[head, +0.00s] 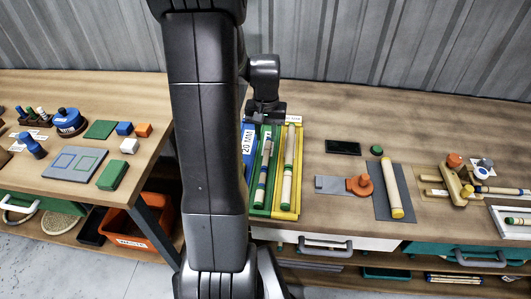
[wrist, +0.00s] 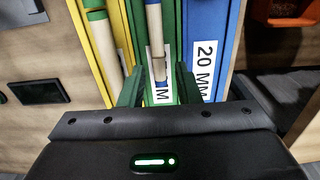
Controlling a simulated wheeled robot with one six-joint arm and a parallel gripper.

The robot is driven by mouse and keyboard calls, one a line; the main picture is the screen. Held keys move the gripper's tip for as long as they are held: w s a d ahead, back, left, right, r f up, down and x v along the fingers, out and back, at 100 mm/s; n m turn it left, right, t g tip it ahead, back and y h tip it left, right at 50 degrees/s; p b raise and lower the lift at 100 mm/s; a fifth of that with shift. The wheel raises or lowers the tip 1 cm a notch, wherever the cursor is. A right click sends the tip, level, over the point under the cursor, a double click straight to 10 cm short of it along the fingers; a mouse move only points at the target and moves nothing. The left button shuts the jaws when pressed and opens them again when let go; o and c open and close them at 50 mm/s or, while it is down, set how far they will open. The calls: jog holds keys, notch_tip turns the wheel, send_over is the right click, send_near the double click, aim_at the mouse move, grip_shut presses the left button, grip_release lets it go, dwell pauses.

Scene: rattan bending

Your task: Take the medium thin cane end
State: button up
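A pale thin cane with dark bands lies lengthwise in the green tray (head: 277,150); its end (wrist: 157,65) shows in the wrist view, over a white label partly hidden, reading "M". My gripper (wrist: 158,88) is open, with one finger on each side of this cane end and gaps showing between. In the head view my gripper (head: 265,108) is over the far end of the trays. A pale cane with green bands (head: 288,165) lies in the yellow tray (head: 296,190); it also shows in the wrist view (wrist: 100,40).
The blue tray (head: 247,150), labelled 20 MM, is left of the green one, partly behind my arm. A black flat device (head: 343,147), a grey mat (head: 382,200) with a thick cane, and a wooden jig (head: 455,185) lie to the right. An orange bin (head: 140,235) stands below left.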

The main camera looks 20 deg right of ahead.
aim_at(267, 152)
jog(key=shift+s+f+p, duration=0.2)
jog(key=shift+f+p, duration=0.1)
jog(key=shift+f, duration=1.35)
jog(key=shift+s+f+p, duration=0.15)
jog(key=shift+f+p, duration=0.1)
jog(key=shift+f, duration=1.35)
jog(key=shift+c, duration=0.4)
grip_shut()
